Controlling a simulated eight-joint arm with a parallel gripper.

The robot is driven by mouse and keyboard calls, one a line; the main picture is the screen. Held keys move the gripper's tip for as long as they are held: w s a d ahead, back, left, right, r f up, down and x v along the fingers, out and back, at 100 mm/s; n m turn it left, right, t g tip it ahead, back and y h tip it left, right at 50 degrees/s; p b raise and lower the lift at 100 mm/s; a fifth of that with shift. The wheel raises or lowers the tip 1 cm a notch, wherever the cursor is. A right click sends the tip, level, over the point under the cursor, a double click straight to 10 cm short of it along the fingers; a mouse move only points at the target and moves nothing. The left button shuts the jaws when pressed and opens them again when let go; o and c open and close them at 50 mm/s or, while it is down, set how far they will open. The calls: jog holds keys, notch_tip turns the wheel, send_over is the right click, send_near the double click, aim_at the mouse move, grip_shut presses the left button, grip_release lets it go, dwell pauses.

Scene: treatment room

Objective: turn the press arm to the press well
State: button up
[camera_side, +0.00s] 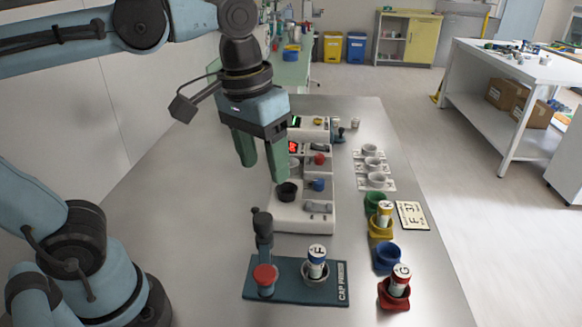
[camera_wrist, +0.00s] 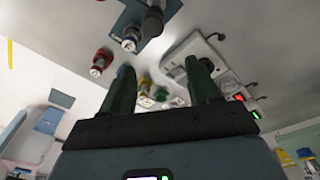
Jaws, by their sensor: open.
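The blue cap press (camera_side: 300,292), lettered CAP PRESS, lies at the front of the steel table. A dark upright part with a knobbed top (camera_side: 263,228), seemingly the press arm, stands at its back left, away from the well; it also shows at the top of the wrist view (camera_wrist: 152,20). A red round piece (camera_side: 265,274) sits on the plate's left part.
White devices (camera_side: 302,220) stand behind the press. Right of it are a green cup (camera_side: 374,202), a yellow holder (camera_side: 379,229) with vial K, a blue cup (camera_side: 386,258) and a red holder (camera_side: 392,297) with vial G. The table left of the press is clear.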

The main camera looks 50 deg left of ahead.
aim_at(263, 218)
jog(key=shift+g, duration=0.8)
jog(key=f, duration=0.3)
jog(key=s+f, duration=0.1)
jog(key=f, duration=0.2)
jog(key=d+f, duration=0.1)
jog(key=f, duration=0.2)
jog(key=shift+s+d+f, duration=0.1)
jog(key=shift+s+f, duration=0.05)
jog(key=shift+s, duration=0.1)
jog(key=shift+c, duration=0.2)
grip_shut()
